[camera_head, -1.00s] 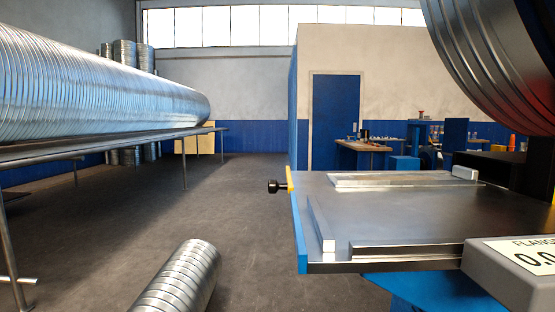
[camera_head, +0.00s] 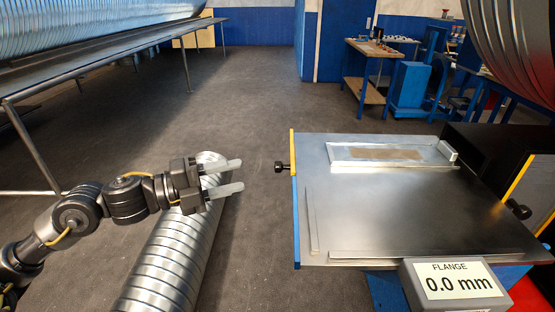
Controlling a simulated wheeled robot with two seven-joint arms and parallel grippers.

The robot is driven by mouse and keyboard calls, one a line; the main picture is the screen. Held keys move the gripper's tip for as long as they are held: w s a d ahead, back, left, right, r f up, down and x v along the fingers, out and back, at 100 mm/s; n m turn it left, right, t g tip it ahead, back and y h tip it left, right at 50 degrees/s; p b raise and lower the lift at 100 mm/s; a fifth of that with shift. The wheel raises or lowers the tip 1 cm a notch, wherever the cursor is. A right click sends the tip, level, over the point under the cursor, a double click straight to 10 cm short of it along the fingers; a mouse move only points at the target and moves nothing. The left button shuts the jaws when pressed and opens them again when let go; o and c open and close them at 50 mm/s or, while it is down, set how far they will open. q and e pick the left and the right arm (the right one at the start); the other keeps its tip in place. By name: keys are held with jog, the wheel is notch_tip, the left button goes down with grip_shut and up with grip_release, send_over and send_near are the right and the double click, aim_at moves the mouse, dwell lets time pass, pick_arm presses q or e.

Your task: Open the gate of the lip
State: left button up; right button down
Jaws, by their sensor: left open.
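A flat metal table (camera_head: 400,215) stands at the right. Its left edge has a blue and yellow strip (camera_head: 293,165) with a black knob (camera_head: 281,167) sticking out to the left. Low metal strips line parts of the top, one of them along the left side (camera_head: 312,222). A shallow framed recess (camera_head: 385,154) with a brownish patch lies at the back. Which part is the gate cannot be told for sure. My left gripper (camera_head: 240,175) is open and empty, left of the knob and apart from it, fingers pointing right. My right gripper is out of view.
A ribbed metal duct (camera_head: 165,265) lies on the floor below my left gripper. A grey display (camera_head: 452,285) reading FLANGE 0.0 mm stands at the table's front. A rack with a large duct (camera_head: 90,22) is at the back left. Open floor lies between.

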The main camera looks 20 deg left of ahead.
aim_at(278, 167)
pick_arm(q)
jog(key=p+x, duration=0.2)
jog(key=x, duration=0.8)
jog(key=shift+w+d+p, duration=0.1)
jog(key=shift+d+p, duration=0.15)
jog(key=shift+p, duration=0.15)
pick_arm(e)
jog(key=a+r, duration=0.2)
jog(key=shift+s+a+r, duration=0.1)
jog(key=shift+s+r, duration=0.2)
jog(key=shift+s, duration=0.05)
pick_arm(q)
jog(key=c, duration=0.4)
grip_shut()
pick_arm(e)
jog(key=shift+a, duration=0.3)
